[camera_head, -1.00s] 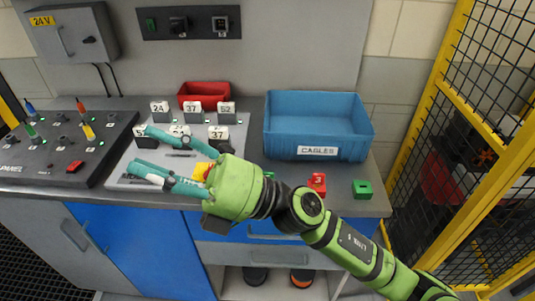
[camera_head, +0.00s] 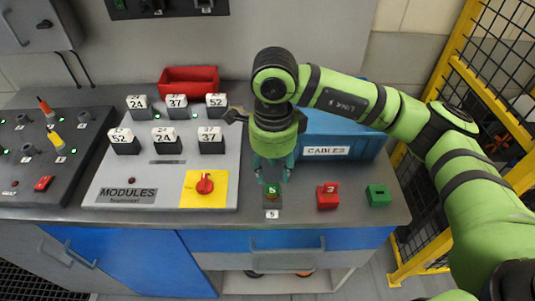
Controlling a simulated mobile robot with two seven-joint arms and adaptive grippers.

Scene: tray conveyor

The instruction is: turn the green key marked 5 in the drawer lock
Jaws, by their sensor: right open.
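The green key marked 5 (camera_head: 270,188) sits upright on a small dark base near the front edge of the worktop, above a small white label 5 (camera_head: 271,214). My right gripper (camera_head: 272,178) points down over the key. Its teal fingers are apart, one on each side just above the key. I cannot tell whether they touch it. The blue drawer front (camera_head: 290,240) is below the worktop edge. My left gripper is not in view.
A red block marked 3 (camera_head: 327,196) and a green block (camera_head: 377,195) stand to the right. The blue CABLES bin (camera_head: 345,150) is behind, partly hidden by my arm. The modules panel (camera_head: 225,175) with its red knob (camera_head: 205,184) is on the left.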

